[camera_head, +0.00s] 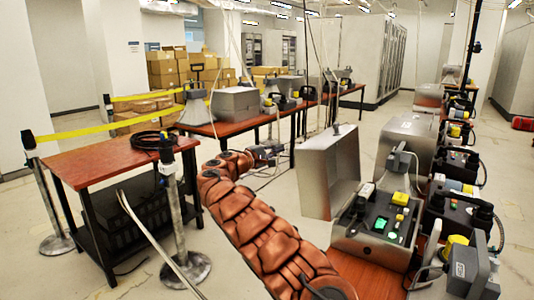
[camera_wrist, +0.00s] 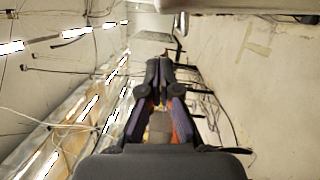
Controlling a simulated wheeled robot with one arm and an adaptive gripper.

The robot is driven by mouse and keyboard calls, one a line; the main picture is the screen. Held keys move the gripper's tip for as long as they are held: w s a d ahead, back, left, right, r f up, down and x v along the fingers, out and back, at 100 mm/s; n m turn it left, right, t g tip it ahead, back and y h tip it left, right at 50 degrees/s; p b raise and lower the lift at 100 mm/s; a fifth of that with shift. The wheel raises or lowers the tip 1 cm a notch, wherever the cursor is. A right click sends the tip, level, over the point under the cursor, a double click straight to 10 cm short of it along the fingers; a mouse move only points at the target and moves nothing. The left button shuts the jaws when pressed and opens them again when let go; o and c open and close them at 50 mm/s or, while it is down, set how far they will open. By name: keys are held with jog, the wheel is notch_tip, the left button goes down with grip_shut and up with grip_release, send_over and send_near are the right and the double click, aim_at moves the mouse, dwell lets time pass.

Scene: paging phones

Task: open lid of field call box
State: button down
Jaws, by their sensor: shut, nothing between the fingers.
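The nearest field call box (camera_head: 378,236) stands on the red-brown table at the right, with a green-lit panel, a yellow block and a handset showing. Its large grey lid (camera_head: 328,172) stands upright at the box's left side, swung away from the panel, so the inside is exposed. My gripper (camera_head: 267,152) is at the end of my copper-coloured arm, left of the lid and apart from it. In the wrist view my gripper (camera_wrist: 161,98) has its dark fingers together with nothing held. I cannot make out the call box in the wrist view.
More grey and black phone units (camera_head: 410,142) line the right table behind the open box. A red-brown table (camera_head: 115,160) with a black cable stands at the left, beside posts with yellow barrier tape (camera_head: 85,132). Wires hang near the lid. Floor shows between the tables.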

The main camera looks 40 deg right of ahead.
jog(key=shift+s+d+r, duration=0.2)
jog(key=shift+s+d, duration=0.45)
jog(key=shift+s, duration=0.3)
jog(key=shift+s+d+r, duration=0.15)
jog(key=shift+s+d, duration=0.45)
jog(key=shift+s, duration=0.35)
